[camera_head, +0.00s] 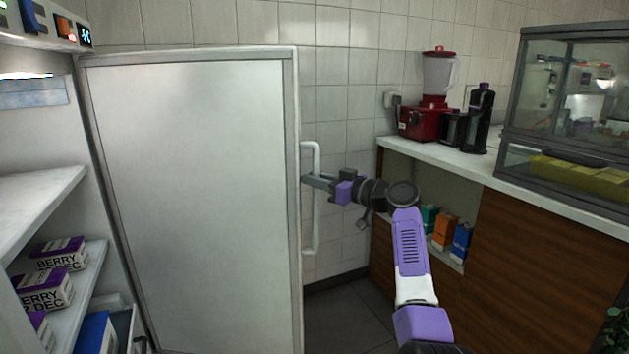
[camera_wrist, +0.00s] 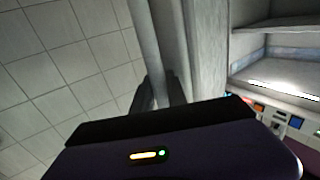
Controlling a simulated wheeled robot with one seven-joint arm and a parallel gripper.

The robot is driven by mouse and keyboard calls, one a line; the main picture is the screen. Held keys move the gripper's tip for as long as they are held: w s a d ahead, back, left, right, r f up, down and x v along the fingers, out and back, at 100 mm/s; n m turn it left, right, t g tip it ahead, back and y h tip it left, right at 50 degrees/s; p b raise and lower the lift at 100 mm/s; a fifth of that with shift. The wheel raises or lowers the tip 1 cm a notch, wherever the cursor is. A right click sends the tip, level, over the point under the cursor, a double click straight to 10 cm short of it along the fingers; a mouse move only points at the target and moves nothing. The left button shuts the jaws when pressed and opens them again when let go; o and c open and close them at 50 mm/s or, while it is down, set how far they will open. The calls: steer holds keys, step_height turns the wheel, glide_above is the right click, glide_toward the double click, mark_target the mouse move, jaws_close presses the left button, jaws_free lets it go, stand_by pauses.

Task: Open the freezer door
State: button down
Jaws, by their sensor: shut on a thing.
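The freezer door (camera_head: 195,200) is a grey-white panel that stands swung open, with its inner side facing the head camera. Its hinge side is at the left, by the freezer interior (camera_head: 40,190). A white vertical bar handle (camera_head: 316,225) is on the door's free edge at the right. My gripper (camera_head: 312,181) comes from the right and is shut on the handle at its upper part. In the wrist view the handle (camera_wrist: 146,45) runs down between the two dark fingers (camera_wrist: 158,92). The far finger's tip is partly hidden behind the bar.
Freezer shelves hold purple-and-white boxes (camera_head: 45,290). A counter (camera_head: 480,168) at right carries a red blender (camera_head: 425,120), a dark appliance (camera_head: 478,120) and a glass display case (camera_head: 570,110). Cartons (camera_head: 446,230) stand below it. Dark floor (camera_head: 345,315) shows between door and counter.

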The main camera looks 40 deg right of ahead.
steer(key=shift+s+d+f, duration=0.2)
steer(key=shift+d+f, duration=0.15)
steer(key=shift+d, duration=0.15)
steer(key=c, duration=1.3)
jaws_free()
steer(key=shift+a+r, duration=0.15)
steer(key=shift+r, duration=0.05)
steer(key=shift+s+d+p, duration=0.25)
steer(key=shift+s, duration=1)
steer(key=shift+s+d+p, duration=0.25)
steer(key=shift+s, duration=1.05)
steer(key=shift+s+d+p, duration=0.25)
steer(key=shift+s, duration=1)
